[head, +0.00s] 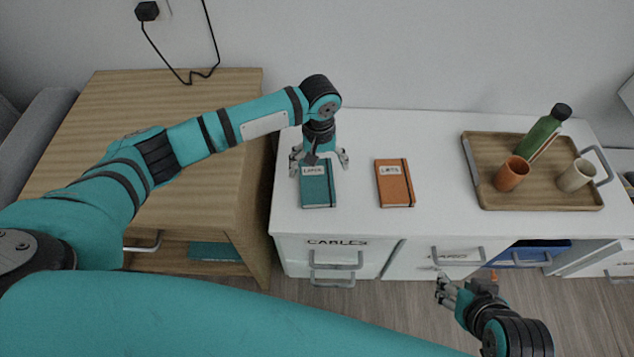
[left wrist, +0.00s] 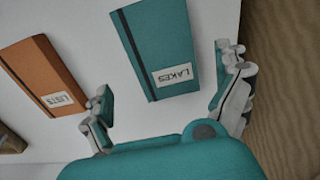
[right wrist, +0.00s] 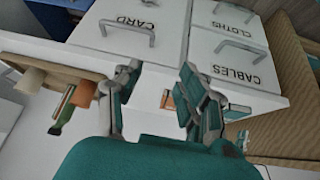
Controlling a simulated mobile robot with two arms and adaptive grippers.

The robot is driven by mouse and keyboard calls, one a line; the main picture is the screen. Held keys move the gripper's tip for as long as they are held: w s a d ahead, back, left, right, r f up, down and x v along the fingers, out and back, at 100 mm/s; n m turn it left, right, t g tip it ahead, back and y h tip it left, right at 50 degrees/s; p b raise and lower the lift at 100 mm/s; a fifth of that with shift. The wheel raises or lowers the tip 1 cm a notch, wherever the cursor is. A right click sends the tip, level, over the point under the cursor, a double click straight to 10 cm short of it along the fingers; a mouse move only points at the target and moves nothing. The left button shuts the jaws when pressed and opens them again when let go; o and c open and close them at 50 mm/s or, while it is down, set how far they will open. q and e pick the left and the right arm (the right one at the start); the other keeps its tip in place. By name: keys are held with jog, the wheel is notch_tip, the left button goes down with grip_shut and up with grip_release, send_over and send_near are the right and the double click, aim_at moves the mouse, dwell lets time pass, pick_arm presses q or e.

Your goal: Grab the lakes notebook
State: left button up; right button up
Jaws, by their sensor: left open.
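The lakes notebook (head: 318,190) is teal with a dark elastic band and a white label. It lies flat on the white desk top near its left end. In the left wrist view the label on the notebook (left wrist: 160,45) reads LAKES. My left gripper (head: 319,159) is open above the notebook's far end, and its fingers hide part of that end. In the left wrist view the notebook lies beyond and between the fingertips of my left gripper (left wrist: 168,78), apart from them. My right gripper (head: 447,290) is open and empty in front of the drawers; its fingers also show apart in the right wrist view (right wrist: 158,80).
An orange notebook (head: 394,184) labelled LISTS lies to the right of the lakes notebook, with a gap between. A wooden tray (head: 487,194) holds a green bottle (head: 543,131) and cups at the right. A wooden cabinet (head: 190,110) stands left of the desk. Labelled drawers (head: 335,258) are below.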

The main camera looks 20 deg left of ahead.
aim_at(317, 179)
pick_arm(q)
jog(key=f+b, duration=0.1)
jog(key=f, duration=0.1)
jog(key=f+b, duration=0.1)
jog(key=f, duration=0.1)
jog(key=shift+s+a+f, duration=0.2)
jog(key=shift+f, duration=0.3)
jog(key=c, duration=1.2)
pick_arm(e)
jog(key=w+a+r+t+y, duration=0.1)
jog(key=w+a+r+t, duration=0.2)
jog(key=w+r+t, duration=0.3)
jog(key=w+r, duration=0.1)
jog(key=w, duration=0.1)
jog(key=shift+w+a+t+y, duration=0.15)
jog(key=shift+w+t+y, duration=0.15)
jog(key=shift+y, duration=0.1)
